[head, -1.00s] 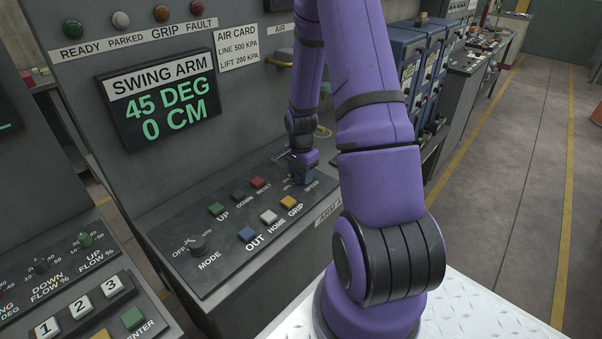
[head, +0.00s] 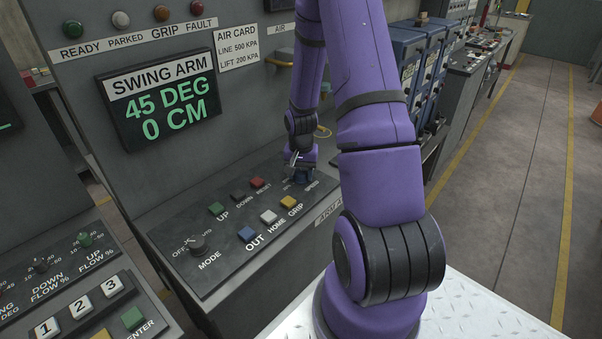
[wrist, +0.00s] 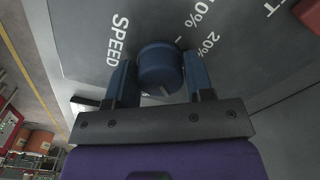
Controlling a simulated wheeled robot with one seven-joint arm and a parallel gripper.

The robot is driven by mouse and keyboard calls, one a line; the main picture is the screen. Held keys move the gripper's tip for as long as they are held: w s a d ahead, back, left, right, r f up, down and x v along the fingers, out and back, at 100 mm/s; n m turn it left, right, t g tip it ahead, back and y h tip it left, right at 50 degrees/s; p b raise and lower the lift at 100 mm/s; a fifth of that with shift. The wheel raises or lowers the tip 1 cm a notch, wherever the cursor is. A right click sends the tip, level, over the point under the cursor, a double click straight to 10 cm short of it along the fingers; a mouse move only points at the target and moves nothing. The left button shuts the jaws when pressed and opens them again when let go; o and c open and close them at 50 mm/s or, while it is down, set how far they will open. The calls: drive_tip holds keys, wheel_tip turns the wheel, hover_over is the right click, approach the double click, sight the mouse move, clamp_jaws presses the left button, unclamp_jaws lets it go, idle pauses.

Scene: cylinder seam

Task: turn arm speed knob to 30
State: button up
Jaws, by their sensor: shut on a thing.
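The arm speed knob (wrist: 159,66) is a round dark blue knob in the wrist view, on the grey panel beside the printed word SPEED. Scale marks 10% and 20% show at its upper right; any other marks are hidden. A short pale pointer line shows on the knob's lower edge. My gripper (wrist: 160,78) is shut on the knob, with one blue finger on each side. In the head view my gripper (head: 303,176) is at the right end of the control panel, and my wrist mostly covers the knob.
The panel (head: 215,270) also carries the mode knob (head: 197,245) and several coloured buttons, including the yellow GRIP button (head: 289,202) and the red RESET button (head: 257,182) close to my gripper. The display (head: 160,105) above reads 45 DEG, 0 CM.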

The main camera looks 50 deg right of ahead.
sight(301, 171)
drive_tip(key=n, duration=0.4)
drive_tip(key=shift+n, duration=2.2)
drive_tip(key=o, duration=0.9)
drive_tip(key=shift+r, duration=0.1)
wheel_tip(301, 171, up, 11)
drive_tip(key=shift+f, duration=0.15)
